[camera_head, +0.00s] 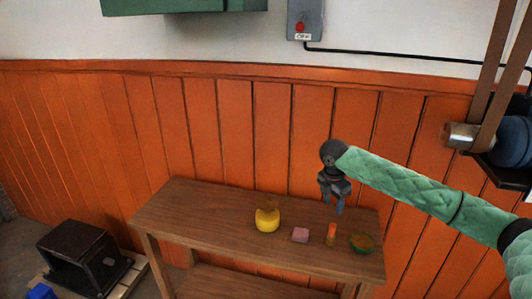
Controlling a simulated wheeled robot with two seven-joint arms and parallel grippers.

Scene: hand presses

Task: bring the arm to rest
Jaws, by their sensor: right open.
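My right arm, in a green quilted sleeve, comes in from the right side of the view. My right gripper (332,205) is dark, points downward and is open. It hangs above the right half of the wooden table (185,205), with nothing seen between its fingers. On the table below and around it are a yellow apple-shaped item (267,221), a small pink block (300,235), an orange cylinder (331,234) and a round green and brown item (362,242). My left gripper is not in view.
A black metal piece (85,255) sits on a wooden pallet (128,278) at lower left, with a blue item (41,292) beside it. A belt and pulley (462,136) stand at right. A switch box (304,18) is on the wall. The table's left half is clear.

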